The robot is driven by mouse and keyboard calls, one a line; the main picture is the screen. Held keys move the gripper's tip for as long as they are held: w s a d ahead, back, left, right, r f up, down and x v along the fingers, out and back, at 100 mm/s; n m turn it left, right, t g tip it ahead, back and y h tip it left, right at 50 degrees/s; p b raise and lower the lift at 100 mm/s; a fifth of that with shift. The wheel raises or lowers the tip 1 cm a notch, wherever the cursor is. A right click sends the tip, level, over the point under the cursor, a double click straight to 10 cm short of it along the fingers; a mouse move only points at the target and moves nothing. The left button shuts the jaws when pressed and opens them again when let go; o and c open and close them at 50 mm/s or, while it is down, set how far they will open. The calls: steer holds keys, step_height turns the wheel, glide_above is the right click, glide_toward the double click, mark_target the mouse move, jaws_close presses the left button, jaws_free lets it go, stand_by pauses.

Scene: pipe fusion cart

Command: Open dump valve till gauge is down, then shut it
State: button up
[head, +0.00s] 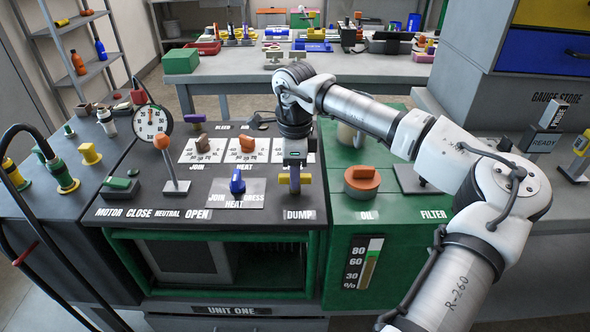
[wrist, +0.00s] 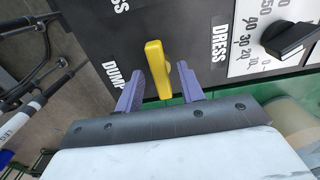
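The dump valve's yellow handle (head: 306,179) sits just above the DUMP label on the console and lies crosswise in the head view. In the wrist view the yellow handle (wrist: 157,70) stands between the two purple fingers of my gripper (wrist: 160,88). The fingers are apart, one on each side, with a visible gap at the right finger; whether the left one touches is unclear. In the head view my gripper (head: 294,176) is over the handle and hides its middle. The round gauge (head: 153,122) stands at the console's back left; its needle reading is too small to tell.
An orange-knobbed lever (head: 166,160) stands at the left of the console, with a blue knob (head: 237,182) left of the valve. An orange oil cap (head: 362,180) is close on the right. Dials with brown and orange knobs (head: 247,144) are behind.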

jaws_close()
